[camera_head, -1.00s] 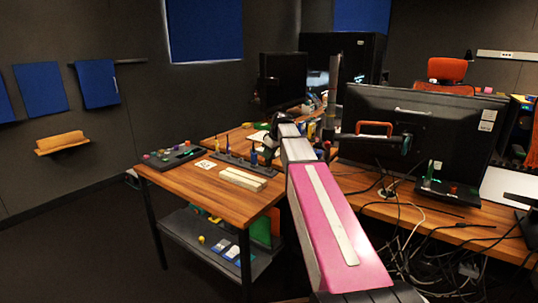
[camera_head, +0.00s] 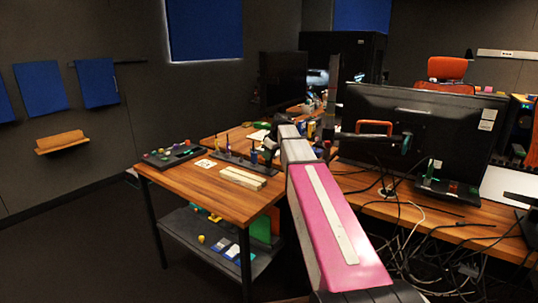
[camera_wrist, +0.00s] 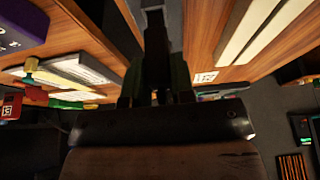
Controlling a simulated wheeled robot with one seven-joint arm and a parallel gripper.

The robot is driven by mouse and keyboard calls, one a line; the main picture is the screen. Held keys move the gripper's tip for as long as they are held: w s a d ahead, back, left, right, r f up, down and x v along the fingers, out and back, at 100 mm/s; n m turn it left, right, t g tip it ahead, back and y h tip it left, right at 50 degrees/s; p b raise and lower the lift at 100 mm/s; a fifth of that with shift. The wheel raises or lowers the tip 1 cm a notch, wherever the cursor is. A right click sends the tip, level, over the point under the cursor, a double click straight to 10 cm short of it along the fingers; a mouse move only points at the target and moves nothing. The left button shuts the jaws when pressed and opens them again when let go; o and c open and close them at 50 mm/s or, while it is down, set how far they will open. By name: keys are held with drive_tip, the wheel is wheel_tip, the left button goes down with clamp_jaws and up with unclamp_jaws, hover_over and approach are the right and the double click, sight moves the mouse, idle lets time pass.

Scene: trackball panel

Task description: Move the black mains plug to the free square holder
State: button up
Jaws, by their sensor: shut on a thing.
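My gripper (camera_wrist: 156,90) is shut on a dark thing (camera_wrist: 154,35) that sticks out between its fingers in the wrist view. It looks like the black mains plug, but it is too dark to see its shape fully. In the head view my gripper (camera_head: 270,150) hangs at the right end of a dark rail with upright items (camera_head: 240,162) on the wooden table. The free square holder cannot be told apart at this size, and my arm hides part of the table behind it.
A panel with coloured knobs (camera_head: 172,154) lies at the table's left. Pale bars (camera_head: 243,178) and a small white card (camera_head: 206,163) lie near the rail. A monitor (camera_head: 420,135) and loose cables stand to the right. The wooden table's front left (camera_head: 195,185) is clear.

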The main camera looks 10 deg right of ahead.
drive_tip(key=shift+f, duration=0.85)
drive_tip(key=o, duration=0.9)
drive_tip(key=v, duration=1)
drive_tip(key=shift+s+d+r, duration=0.1)
drive_tip(key=shift+r, duration=0.3)
drive_tip(key=shift+s, duration=0.1)
